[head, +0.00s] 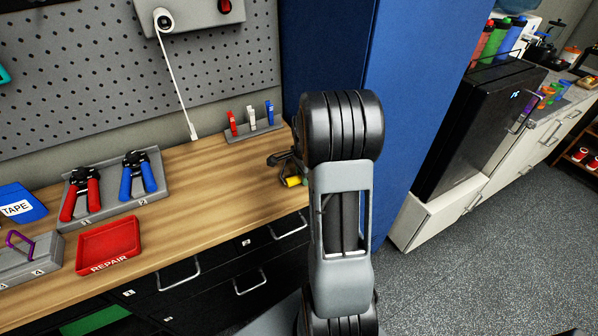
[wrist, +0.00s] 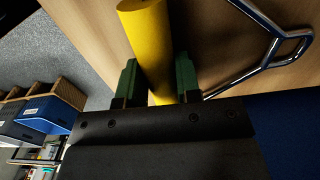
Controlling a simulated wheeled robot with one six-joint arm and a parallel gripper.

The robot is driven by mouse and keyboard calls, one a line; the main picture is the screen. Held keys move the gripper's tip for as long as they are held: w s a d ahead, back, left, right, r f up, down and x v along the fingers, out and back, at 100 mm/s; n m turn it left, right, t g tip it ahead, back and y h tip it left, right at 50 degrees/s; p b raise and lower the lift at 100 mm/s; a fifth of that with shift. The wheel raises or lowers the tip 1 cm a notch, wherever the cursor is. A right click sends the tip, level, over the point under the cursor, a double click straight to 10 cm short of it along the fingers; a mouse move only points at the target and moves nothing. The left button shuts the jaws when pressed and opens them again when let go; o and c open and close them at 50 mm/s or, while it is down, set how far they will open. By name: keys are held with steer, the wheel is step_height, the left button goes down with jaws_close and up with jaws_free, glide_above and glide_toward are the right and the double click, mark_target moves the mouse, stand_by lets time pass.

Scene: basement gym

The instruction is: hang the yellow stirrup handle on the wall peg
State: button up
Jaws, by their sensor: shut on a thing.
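My gripper (wrist: 158,82) is shut on the yellow stirrup handle (wrist: 148,40), with one green finger on each side of its thick round grip. A bent chrome rod (wrist: 272,48) to the right of the grip appears to be the handle's metal frame. In the head view, my gripper (head: 284,163) is partly hidden behind my arm. A small part of the yellow grip (head: 292,181) shows there, near the right end of the wooden bench. I cannot make out the wall peg in either view.
The wooden bench (head: 205,185) carries a plier rack (head: 108,217), a red REPAIR tray (head: 108,245) and a small clip holder (head: 252,134). A grey pegboard (head: 90,70) stands behind. A blue panel (head: 415,80) rises to the right of my arm. Drawer handles (head: 250,283) protrude below.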

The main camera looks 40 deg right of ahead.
steer(key=shift+r+p, duration=3.6)
steer(key=shift+r, duration=1.4)
steer(key=shift+a, duration=0.1)
